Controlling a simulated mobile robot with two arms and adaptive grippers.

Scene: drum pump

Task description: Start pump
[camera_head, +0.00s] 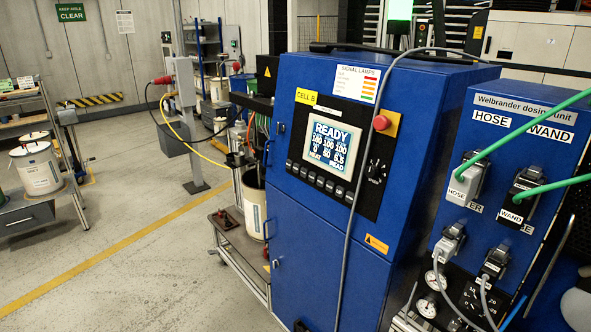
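A blue pump cabinet (310,235) marked CELL B fills the middle of the head view. Its control panel has a lit screen (331,145) reading READY, with rows of numbers. A row of small buttons (318,182) lies under the screen. A black rotary knob (376,171) sits at its lower right. A red mushroom button (381,122) on a yellow plate is above the knob. A white drum (254,208) stands at the cabinet's left side, partly hidden. Neither of my grippers is in view.
At right, the blue dosing unit (515,150) carries plugged HOSE (467,180) and WAND (523,190) connectors with green hoses. A grey cable (352,190) hangs across the cabinet front. More drums (37,168) stand at far left. The floor (130,235) at left is clear.

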